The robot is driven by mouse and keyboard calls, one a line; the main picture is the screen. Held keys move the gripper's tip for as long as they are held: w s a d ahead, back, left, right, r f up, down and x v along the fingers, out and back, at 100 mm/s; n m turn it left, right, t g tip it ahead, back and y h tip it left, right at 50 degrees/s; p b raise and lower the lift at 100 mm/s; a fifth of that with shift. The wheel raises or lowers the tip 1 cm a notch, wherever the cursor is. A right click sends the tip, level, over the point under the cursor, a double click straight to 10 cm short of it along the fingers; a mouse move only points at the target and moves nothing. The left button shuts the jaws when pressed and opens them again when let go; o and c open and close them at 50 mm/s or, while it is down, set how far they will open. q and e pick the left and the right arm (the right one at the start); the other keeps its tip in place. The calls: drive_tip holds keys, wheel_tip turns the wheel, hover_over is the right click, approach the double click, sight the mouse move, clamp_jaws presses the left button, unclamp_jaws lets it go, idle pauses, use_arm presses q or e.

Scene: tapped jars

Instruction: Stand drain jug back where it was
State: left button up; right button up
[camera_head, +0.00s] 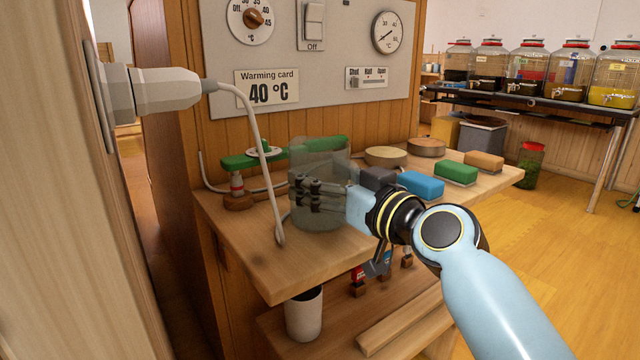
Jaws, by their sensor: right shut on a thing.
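A clear, greyish see-through jug (311,216), which I take to be the drain jug, is upright at the front of the wooden bench (345,243). My right gripper (322,195) comes in from the right and is shut on the jug, its dark fingers at the jug's side at mid height. The jug's base looks at or just above the bench top; I cannot tell if it touches. No liquid is clear in it. My left gripper is not in view.
A white cord (258,135) hangs from a large grey plug (165,90) to the bench, left of the jug. Green bars (240,160) stand behind. Coloured blocks (420,184) and round wooden discs (386,156) lie right. A white cup (304,315) stands below. Tapped jars (568,75) stand far right.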

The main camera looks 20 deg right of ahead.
sight(339, 151)
drive_tip(key=shift+c, duration=0.8)
drive_tip(key=shift+r, duration=0.15)
drive_tip(key=shift+r, duration=0.15)
drive_tip(key=shift+r+p, duration=0.5)
drive_tip(key=shift+r, duration=0.25)
drive_tip(key=r, duration=0.1)
drive_tip(key=r+p, duration=0.1)
drive_tip(key=r, duration=0.1)
drive_tip(key=shift+s+d+p, duration=0.25)
drive_tip(key=shift+s+p, duration=0.1)
drive_tip(key=shift+p, duration=0.05)
use_arm(q)
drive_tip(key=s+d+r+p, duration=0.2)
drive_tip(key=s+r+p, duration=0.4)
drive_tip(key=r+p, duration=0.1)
drive_tip(key=shift+p, duration=0.85)
use_arm(e)
drive_tip(key=s+d+r+n+g+y, duration=0.1)
drive_tip(key=s+d+r, duration=0.4)
drive_tip(key=s+r, duration=0.6)
drive_tip(key=s+y, duration=0.1)
drive_tip(key=s, duration=0.2)
drive_tip(key=shift+s+n+y, duration=0.2)
drive_tip(key=shift+n+y, duration=0.1)
drive_tip(key=shift+n, duration=0.1)
